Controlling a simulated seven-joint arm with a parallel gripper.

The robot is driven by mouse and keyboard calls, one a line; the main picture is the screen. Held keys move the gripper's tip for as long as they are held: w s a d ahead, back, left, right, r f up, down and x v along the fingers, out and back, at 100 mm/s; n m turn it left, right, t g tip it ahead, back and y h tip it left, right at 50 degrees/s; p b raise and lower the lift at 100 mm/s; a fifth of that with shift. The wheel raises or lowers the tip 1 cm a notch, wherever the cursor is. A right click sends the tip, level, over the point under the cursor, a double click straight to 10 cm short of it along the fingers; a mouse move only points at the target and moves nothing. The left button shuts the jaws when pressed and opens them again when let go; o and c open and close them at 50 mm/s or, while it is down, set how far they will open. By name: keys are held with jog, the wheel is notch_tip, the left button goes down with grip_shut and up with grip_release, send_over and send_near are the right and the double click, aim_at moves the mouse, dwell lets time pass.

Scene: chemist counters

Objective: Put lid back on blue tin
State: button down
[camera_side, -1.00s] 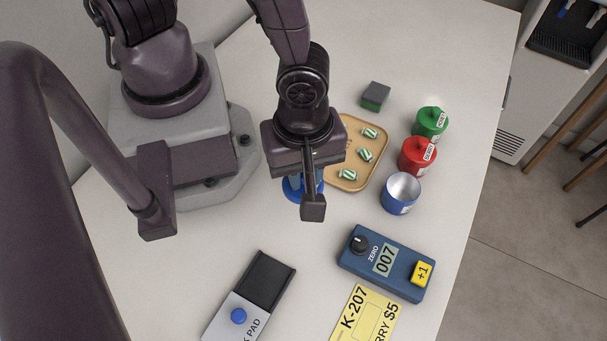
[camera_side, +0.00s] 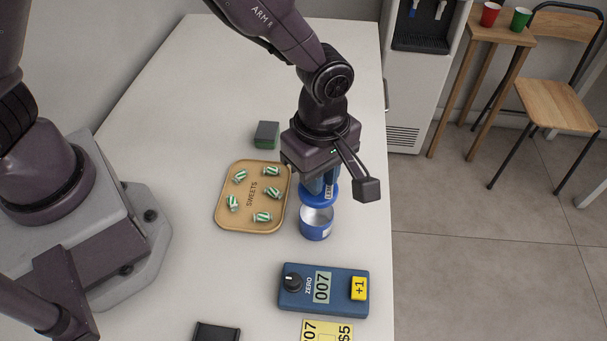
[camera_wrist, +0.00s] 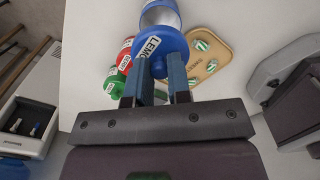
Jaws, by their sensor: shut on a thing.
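The blue tin (camera_side: 314,232) stands upright and open on the counter, right of the sweets tray; its pale inside shows. My gripper (camera_side: 324,186) is shut on the blue lid (camera_side: 309,196) and holds it above the far side of the tin's mouth, apart from the tin as far as I can see. In the wrist view the lid (camera_wrist: 168,44), with a label starting "LEMO", hangs at my fingertips (camera_wrist: 157,68). The blue tin (camera_wrist: 162,16) shows partly behind it there.
A red tin (camera_wrist: 124,56) and a green tin (camera_wrist: 110,86) stand close by; my arm hides them in the side view. The tan tray (camera_side: 222,210) holds several striped sweets. A grey-green block (camera_side: 266,134) and a blue counter device (camera_side: 300,300) reading 007 are nearby.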

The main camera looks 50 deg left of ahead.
jog(key=shift+f, duration=2.95)
jog(key=shift+f, duration=0.15)
jog(key=shift+c, duration=2.4)
grip_release()
jog(key=shift+r, duration=3.5)
